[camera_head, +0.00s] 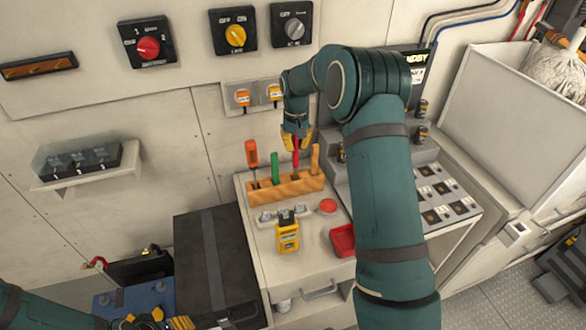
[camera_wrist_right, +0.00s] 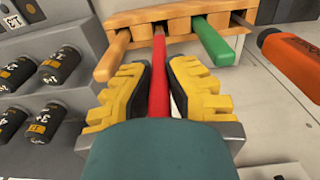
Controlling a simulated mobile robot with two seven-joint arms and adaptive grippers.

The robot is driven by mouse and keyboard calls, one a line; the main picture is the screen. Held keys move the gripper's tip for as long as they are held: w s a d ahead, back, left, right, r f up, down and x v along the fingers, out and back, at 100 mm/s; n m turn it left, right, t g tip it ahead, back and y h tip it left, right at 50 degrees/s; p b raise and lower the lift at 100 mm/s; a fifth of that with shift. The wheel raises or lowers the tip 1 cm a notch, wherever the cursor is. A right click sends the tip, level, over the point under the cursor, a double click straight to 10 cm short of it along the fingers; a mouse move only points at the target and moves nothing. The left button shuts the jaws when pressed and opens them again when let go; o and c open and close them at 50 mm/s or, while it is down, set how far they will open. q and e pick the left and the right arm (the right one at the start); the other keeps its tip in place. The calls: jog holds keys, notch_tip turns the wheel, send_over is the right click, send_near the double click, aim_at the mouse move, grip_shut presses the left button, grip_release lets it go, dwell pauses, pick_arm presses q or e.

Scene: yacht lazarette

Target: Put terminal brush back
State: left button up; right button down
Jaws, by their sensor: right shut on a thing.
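My right gripper (camera_head: 296,140) is shut on the red handle of a tool (camera_head: 296,158), which I take to be the terminal brush; no bristles show. The wooden tool rack (camera_head: 285,192) stands on the cabinet top, just below the gripper. In the right wrist view the red handle (camera_wrist_right: 160,75) runs between the yellow fingertips (camera_wrist_right: 158,85) to a rack slot. Its far end is at the slot; how deep it sits is hidden. My left gripper (camera_head: 155,320) is at the bottom left edge, partly cut off, away from the rack.
The rack also holds an orange-handled tool (camera_head: 251,155), a green-handled tool (camera_head: 274,165) and a light wooden-handled tool (camera_head: 315,160). A yellow meter (camera_head: 287,236), a red round item (camera_head: 328,206) and a red tray (camera_head: 342,240) are in front. A panel with black cylinders stands right.

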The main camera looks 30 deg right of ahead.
aim_at(295, 160)
notch_tip(295, 160, down, 3)
jog(key=shift+w+f, duration=0.1)
jog(key=shift+w, duration=0.05)
notch_tip(295, 160, down, 3)
jog(key=shift+r, duration=0.1)
jog(key=shift+f, duration=0.4)
jog(key=c, duration=1.1)
grip_release()
jog(key=shift+f, duration=0.15)
jog(key=shift+c, duration=0.2)
